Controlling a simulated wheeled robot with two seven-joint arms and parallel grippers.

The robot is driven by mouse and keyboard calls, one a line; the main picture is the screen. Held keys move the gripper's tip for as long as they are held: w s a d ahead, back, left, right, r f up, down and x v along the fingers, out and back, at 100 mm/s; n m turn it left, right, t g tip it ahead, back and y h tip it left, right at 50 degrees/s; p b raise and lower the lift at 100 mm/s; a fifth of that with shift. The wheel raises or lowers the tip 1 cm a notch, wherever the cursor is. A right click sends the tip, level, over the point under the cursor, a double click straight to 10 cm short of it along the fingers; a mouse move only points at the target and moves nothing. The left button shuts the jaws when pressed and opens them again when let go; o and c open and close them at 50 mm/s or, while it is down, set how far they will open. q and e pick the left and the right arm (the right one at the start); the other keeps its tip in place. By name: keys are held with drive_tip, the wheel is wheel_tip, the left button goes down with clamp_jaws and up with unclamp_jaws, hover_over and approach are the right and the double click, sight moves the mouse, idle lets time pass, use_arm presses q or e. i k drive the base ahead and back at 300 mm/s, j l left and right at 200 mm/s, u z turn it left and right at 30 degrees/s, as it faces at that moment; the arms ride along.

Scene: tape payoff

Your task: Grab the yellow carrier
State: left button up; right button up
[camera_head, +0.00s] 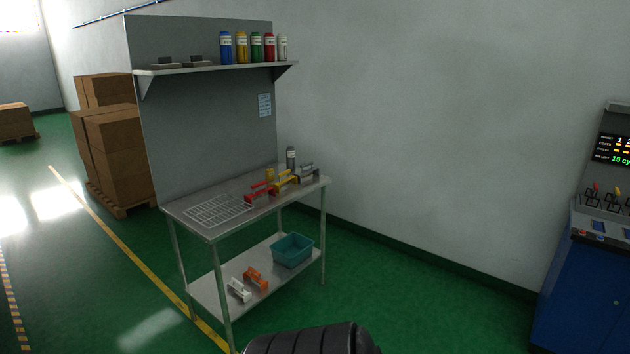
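The yellow carrier (287,180) is on the top of a metal workbench (190,213), toward its right end. It looks like a small bracket with a handle, and it is too small to make out finely. A red carrier (258,193) stands just left of it, close by or touching; I cannot tell which. A grey item (306,170) is on its right. Neither of my grippers is in view. A dark rounded part of mine shows at the bottom edge, well short of the bench.
A wire rack (217,210) lies on the bench's left. The lower shelf holds a teal bin (292,250), an orange piece (256,279) and a white piece (238,290). Bottles line the upper shelf (215,71). A blue console (590,270) stands right. Green floor (430,300) lies open between.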

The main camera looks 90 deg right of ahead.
sight(285, 180)
drive_tip(key=z, duration=2.6)
drive_tip(key=i+j+z, duration=0.2)
drive_tip(key=i, duration=0.35)
drive_tip(key=i+z, duration=0.2)
drive_tip(key=i, duration=0.35)
